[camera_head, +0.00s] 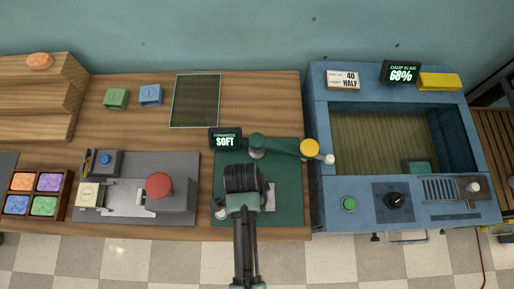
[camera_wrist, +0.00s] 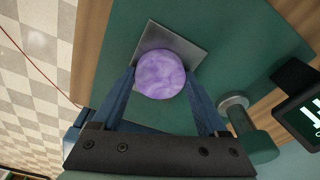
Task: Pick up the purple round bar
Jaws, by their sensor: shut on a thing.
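The purple round bar (camera_wrist: 160,74) shows in the wrist view as a marbled disc between the tips of my two blue fingers. My gripper (camera_wrist: 160,82) is shut on it, one finger at each side. A square grey metal plate (camera_wrist: 184,47) lies behind the bar on the green mat (camera_wrist: 240,40). I cannot tell whether the bar touches the plate or is just above it. In the head view my arm and gripper (camera_head: 243,182) are over the green mat (camera_head: 288,205) and hide the bar.
A blue basin unit (camera_head: 318,200) is to the right. A red-knobbed press (camera_head: 160,187) and a tray of coloured bars (camera_head: 66,197) are left.

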